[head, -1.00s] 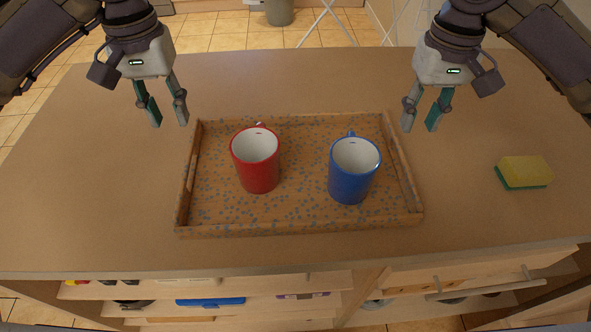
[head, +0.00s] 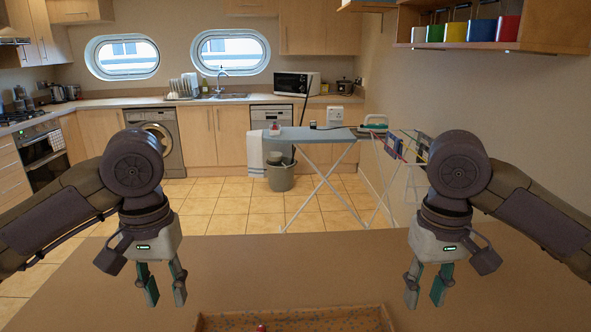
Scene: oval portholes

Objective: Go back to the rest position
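My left gripper (head: 164,290) hangs over the left part of the counter, fingers pointing down, open and empty. My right gripper (head: 427,290) hangs over the right part of the counter in the same way, open and empty. Both arms are held roughly mirror-like, with the grippers apart from everything. The tray (head: 295,321) shows only its far edge at the bottom of the view, between the two grippers. A small bit of red shows at the tray's edge; the mugs are otherwise out of view.
The wooden counter (head: 300,265) is clear around the grippers. Beyond it is open tiled floor, with an ironing board (head: 310,134), a grey bucket (head: 280,176) and a drying rack (head: 405,165). A shelf with coloured containers (head: 480,31) hangs at upper right. A washing machine (head: 153,135) stands at the back.

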